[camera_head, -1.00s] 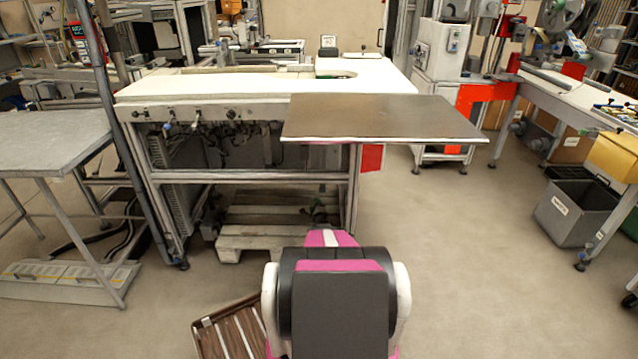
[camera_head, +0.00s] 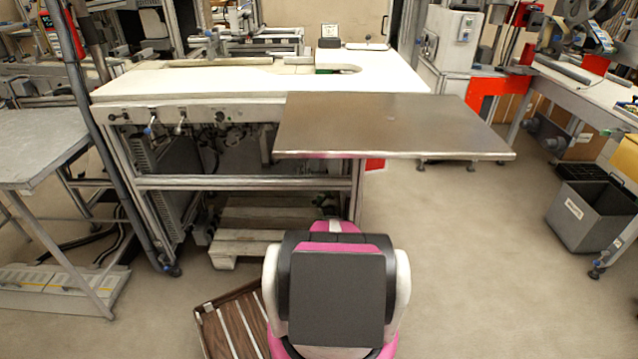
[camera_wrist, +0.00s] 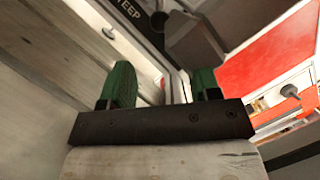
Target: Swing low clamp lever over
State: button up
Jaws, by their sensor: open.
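Several small levers and knobs sit along the front rail of the white-topped bench in the head view, among them a blue-tipped lever (camera_head: 149,130) and a pale lever (camera_head: 181,127). I cannot tell which one is the low clamp lever. In the wrist view my gripper (camera_wrist: 163,86) is open, its two green fingertips apart with nothing seen held between them. A metal edge runs behind the fingertips. A grey knob on a short stem (camera_wrist: 290,91) shows at the right, clear of the fingers. My gripper is not visible in the head view.
A flat brown-grey plate (camera_head: 392,128) juts from the white bench (camera_head: 230,82) towards me. Floor between the plate and bin is clear.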

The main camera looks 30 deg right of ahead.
jog(key=x, duration=1)
grip_shut()
